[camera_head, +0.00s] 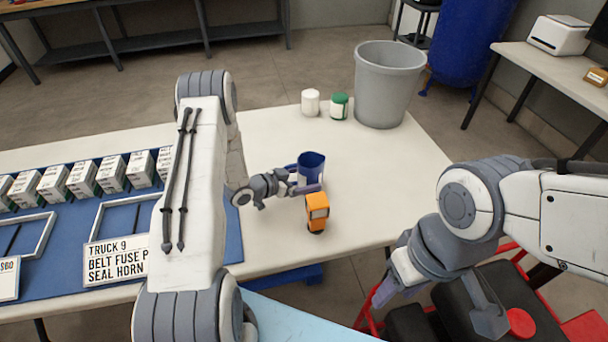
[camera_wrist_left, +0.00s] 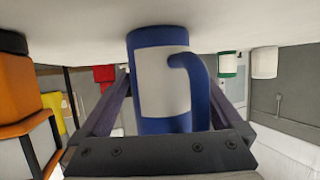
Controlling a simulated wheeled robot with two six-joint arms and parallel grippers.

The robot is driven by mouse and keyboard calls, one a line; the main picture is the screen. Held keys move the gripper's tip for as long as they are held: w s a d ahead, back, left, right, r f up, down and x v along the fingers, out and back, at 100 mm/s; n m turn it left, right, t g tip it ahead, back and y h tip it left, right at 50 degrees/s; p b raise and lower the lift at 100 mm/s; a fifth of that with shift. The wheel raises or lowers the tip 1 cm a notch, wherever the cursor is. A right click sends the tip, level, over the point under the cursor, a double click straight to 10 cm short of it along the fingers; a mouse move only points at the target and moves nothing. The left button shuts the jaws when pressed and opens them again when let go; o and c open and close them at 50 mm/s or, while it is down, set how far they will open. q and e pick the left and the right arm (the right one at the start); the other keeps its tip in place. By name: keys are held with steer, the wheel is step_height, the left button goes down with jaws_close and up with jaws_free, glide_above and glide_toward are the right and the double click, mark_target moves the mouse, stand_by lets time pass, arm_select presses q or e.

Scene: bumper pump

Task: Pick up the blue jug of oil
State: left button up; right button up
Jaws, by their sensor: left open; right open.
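The blue jug (camera_head: 311,164) stands on the white table, near its middle in the head view. In the left wrist view the jug (camera_wrist_left: 160,85) shows a pale label and a blue handle on its right side. My left gripper (camera_head: 306,182) is open at the near side of the jug. In the left wrist view its two fingers (camera_wrist_left: 170,110) lie on either side of the jug, with gaps showing. My right gripper (camera_head: 436,302) is open and empty at the lower right, off the table's near edge.
An orange item (camera_head: 317,211) stands close in front of the jug. A white jar (camera_head: 310,103), a green-lidded jar (camera_head: 339,107) and a grey bin (camera_head: 386,88) are at the back. Several small boxes (camera_head: 82,180) and frames lie on the blue mat (camera_head: 65,218) to the left.

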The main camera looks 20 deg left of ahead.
arm_select(q)
steer(key=shift+w+d+f, duration=0.15)
steer(key=shift+w+d, duration=0.05)
steer(key=shift+w, duration=0.1)
steer(key=c, duration=1.3)
steer(key=shift+r, duration=0.2)
